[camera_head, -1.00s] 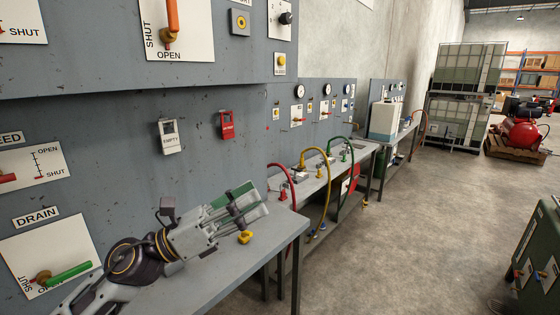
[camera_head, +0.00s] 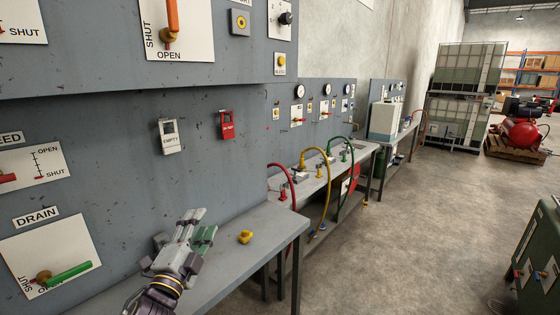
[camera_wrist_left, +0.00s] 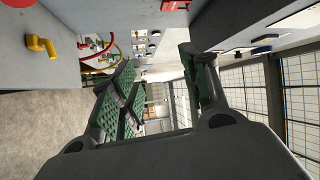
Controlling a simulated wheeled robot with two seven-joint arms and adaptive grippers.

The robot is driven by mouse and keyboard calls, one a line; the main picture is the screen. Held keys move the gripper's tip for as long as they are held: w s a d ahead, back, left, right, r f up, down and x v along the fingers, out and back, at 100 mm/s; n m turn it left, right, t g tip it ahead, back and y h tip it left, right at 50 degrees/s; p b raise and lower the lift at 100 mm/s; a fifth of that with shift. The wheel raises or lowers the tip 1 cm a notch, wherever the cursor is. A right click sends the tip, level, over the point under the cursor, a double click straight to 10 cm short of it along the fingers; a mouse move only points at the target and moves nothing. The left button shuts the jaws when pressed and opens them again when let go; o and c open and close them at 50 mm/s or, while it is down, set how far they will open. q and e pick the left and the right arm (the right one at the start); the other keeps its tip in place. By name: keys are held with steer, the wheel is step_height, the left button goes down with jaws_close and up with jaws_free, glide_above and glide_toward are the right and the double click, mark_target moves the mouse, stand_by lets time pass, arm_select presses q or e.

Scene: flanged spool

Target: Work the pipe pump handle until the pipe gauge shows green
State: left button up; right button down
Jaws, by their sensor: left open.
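My left gripper (camera_head: 199,226) is over the near bench in the head view, in front of the grey panel. Its green-padded fingers are apart with nothing between them. It also shows in the left wrist view (camera_wrist_left: 158,88), open and empty. I cannot single out a pump handle in either view. Small round gauges, such as a white-faced gauge (camera_head: 300,91), sit on the farther panels; they are too small to read, and I cannot tell which is the pipe gauge. My right gripper is not in view.
A yellow fitting (camera_head: 245,237) lies on the near bench (camera_head: 262,222), right of my gripper. Red (camera_head: 285,172), yellow (camera_head: 325,170) and green (camera_head: 340,140) hoses arch over the farther benches. A green DRAIN lever (camera_head: 70,271) juts from the panel at left.

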arm_select(q)
steer(key=s+a+f+n+g+y, duration=0.25)
steer(key=f+n+g, duration=0.2)
steer(key=f, duration=0.55)
steer(key=s+a+f+n+g+y, duration=0.25)
steer(key=s+f+n, duration=0.2)
steer(key=f, duration=0.45)
steer(key=s+d+f+n+g+h, duration=0.25)
steer(key=s+f+n+g, duration=0.25)
steer(key=s+f+g, duration=0.8)
steer(key=s+a+f+t, duration=0.1)
steer(key=s+f, duration=0.2)
steer(key=f, duration=1.4)
steer(key=s+a+f+t, duration=0.1)
steer(key=s+f, duration=0.2)
steer(key=f, duration=1.5)
steer(key=s+a+f, duration=0.3)
steer(key=s+f, duration=0.6)
steer(key=s, duration=0.1)
steer(key=s+a+f, duration=0.3)
steer(key=s+f, duration=0.7)
steer(key=shift+s+a+g+y, duration=0.25)
steer(key=shift+s+g+y, duration=0.05)
steer(key=shift+g+y, duration=0.1)
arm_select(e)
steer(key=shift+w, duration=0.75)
